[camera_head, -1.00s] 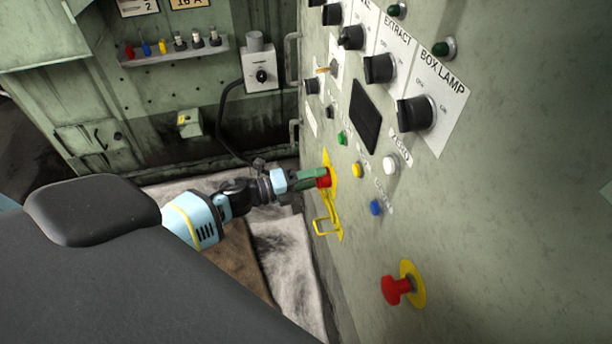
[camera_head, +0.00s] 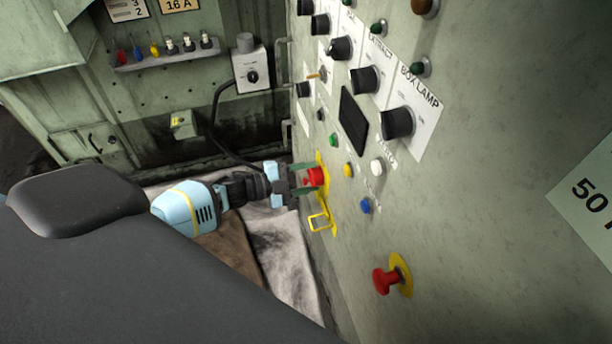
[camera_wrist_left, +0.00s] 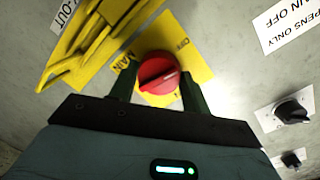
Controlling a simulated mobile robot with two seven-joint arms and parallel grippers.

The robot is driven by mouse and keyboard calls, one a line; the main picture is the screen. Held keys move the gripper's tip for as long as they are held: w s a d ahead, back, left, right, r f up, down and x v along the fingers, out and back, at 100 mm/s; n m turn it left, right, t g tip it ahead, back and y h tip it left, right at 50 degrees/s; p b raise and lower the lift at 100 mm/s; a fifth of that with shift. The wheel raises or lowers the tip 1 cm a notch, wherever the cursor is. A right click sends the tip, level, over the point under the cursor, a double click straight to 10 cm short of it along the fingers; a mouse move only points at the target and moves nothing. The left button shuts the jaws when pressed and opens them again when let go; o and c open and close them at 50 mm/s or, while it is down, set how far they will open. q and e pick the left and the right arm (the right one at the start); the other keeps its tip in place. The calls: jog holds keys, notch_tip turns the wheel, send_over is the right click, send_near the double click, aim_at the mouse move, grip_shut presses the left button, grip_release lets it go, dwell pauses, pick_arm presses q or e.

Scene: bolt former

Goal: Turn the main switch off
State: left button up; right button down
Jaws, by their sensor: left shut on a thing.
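The main switch is a red rotary knob (camera_head: 316,176) on a yellow plate on the green panel. In the left wrist view the knob (camera_wrist_left: 158,74) has a raised ridge slanting up to the right, with "MAIN" and "OFF" lettering on the plate around it. My left gripper (camera_head: 308,178) is at the knob, with one green finger on each side. In the left wrist view the gripper (camera_wrist_left: 158,84) is shut on the knob. Its fingertips partly hide the plate. My right gripper is not in view.
A yellow hasp (camera_head: 320,221) sticks out just below the switch. A red mushroom button (camera_head: 384,281) is lower right. Black selector knobs (camera_head: 398,123) and a blue button (camera_head: 366,206) are on the same panel. A grey box (camera_head: 251,71) with a cable is on the back wall.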

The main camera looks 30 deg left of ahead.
pick_arm(q)
jog(key=shift+d+r+n, duration=0.2)
jog(key=shift+n, duration=0.5)
jog(key=o, duration=1)
jog(key=shift+w, duration=0.1)
jog(key=shift+c, duration=0.2)
jog(key=shift+a+f, duration=0.1)
jog(key=shift+f, duration=0.05)
jog(key=f+v, duration=0.1)
jog(key=v, duration=0.6)
jog(key=shift+s+a+r, duration=0.3)
jog(key=shift+s+r, duration=0.05)
jog(key=shift+r, duration=0.15)
